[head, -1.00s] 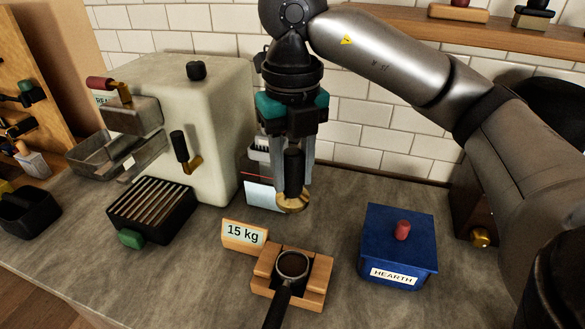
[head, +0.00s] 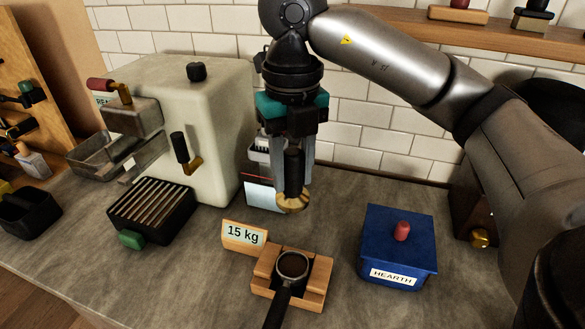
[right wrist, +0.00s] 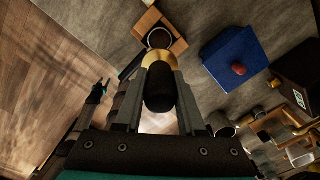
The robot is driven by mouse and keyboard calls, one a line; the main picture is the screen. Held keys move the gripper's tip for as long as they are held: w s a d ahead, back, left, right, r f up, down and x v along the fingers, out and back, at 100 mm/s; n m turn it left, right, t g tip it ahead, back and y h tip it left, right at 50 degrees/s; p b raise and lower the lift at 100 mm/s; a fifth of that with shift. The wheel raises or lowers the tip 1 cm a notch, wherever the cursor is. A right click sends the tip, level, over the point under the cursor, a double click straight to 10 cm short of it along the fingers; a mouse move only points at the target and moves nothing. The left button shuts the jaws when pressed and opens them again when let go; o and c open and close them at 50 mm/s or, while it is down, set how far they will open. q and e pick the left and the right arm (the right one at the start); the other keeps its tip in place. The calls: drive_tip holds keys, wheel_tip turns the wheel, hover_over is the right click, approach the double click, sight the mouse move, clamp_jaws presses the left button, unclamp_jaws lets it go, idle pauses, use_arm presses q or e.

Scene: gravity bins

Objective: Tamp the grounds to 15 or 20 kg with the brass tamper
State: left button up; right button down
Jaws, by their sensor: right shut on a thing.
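My right gripper (head: 292,165) is shut on the black handle of the brass tamper (head: 292,201). It holds the tamper upright above the counter, behind the wooden stand (head: 315,297). The portafilter (head: 292,266) rests in that stand with dark grounds in its basket and its handle toward the front. A "15 kg" sign (head: 244,234) stands at the stand's left. In the right wrist view the tamper's black handle (right wrist: 160,88) is between the fingers and hides part of the stand. My left gripper is not in the head view.
A blue box (head: 398,245) labelled HEARTH stands right of the stand. A cream espresso machine (head: 215,130) and a slatted drip tray (head: 150,210) are at the left. A wooden shelf (head: 400,20) crosses the back wall. Counter between stand and blue box is clear.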

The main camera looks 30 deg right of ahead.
sight(292, 151)
drive_tip(key=shift+r, duration=0.45)
drive_tip(key=shift+p, duration=0.3)
wheel_tip(292, 151, up, 6)
drive_tip(key=p, duration=0.5)
drive_tip(key=shift+f, duration=0.15)
drive_tip(key=shift+f, duration=0.1)
